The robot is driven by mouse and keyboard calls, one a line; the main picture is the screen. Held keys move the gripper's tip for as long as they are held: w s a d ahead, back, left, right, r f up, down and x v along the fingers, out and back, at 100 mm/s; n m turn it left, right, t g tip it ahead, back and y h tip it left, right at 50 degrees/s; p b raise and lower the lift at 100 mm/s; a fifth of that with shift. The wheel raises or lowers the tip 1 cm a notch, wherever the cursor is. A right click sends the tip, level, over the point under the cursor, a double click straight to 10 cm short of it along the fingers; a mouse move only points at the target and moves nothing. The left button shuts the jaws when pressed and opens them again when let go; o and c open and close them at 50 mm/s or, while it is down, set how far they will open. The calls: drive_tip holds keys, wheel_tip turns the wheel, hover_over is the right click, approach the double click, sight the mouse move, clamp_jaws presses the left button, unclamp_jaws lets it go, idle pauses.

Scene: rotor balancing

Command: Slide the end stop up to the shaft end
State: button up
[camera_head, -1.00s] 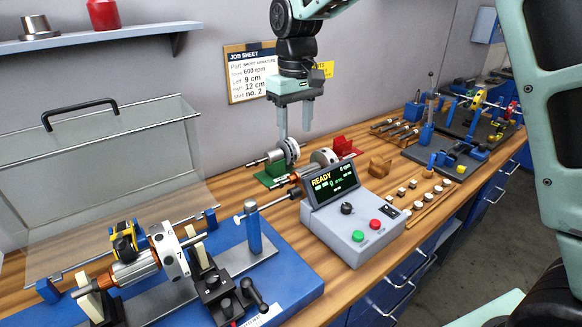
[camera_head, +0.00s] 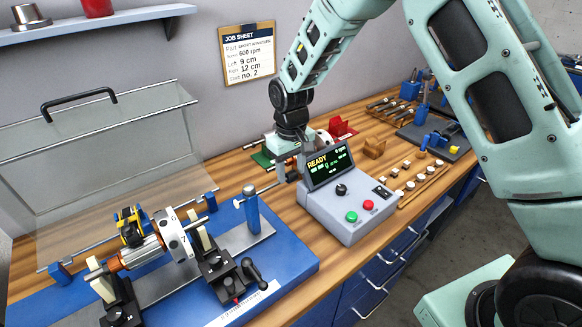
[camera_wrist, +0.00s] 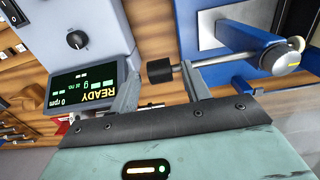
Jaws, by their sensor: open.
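The end stop is a blue post (camera_head: 252,212) with a thin metal rod through its top. The rod carries a black knob (camera_wrist: 159,71) on its right end. The rotor (camera_head: 172,236) lies on the balancing stand, with its shaft end (camera_head: 206,221) pointing toward the post; a gap shows between them. My gripper (camera_head: 286,163) is at the knob end of the rod, left of the console screen. In the wrist view its open fingers stand either side of the knob, and contact cannot be told. The console partly hides the gripper in the head view.
The grey console (camera_head: 350,212) reading READY stands close to my gripper. The blue base (camera_head: 285,262) carries the stand, with a clear hinged guard (camera_head: 100,150) behind it. Small weights (camera_head: 410,185) lie right of the console. A job sheet (camera_head: 247,55) hangs on the wall.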

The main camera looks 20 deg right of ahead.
drive_tip(key=shift+f, duration=0.45)
drive_tip(key=shift+c, duration=0.4)
clamp_jaws()
drive_tip(key=s+a+b, duration=0.1)
drive_tip(key=s+a, duration=0.1)
drive_tip(key=a, duration=0.5)
drive_tip(key=shift+s+a, duration=0.15)
drive_tip(key=shift+o, duration=0.4)
unclamp_jaws()
drive_tip(key=shift+a, duration=0.1)
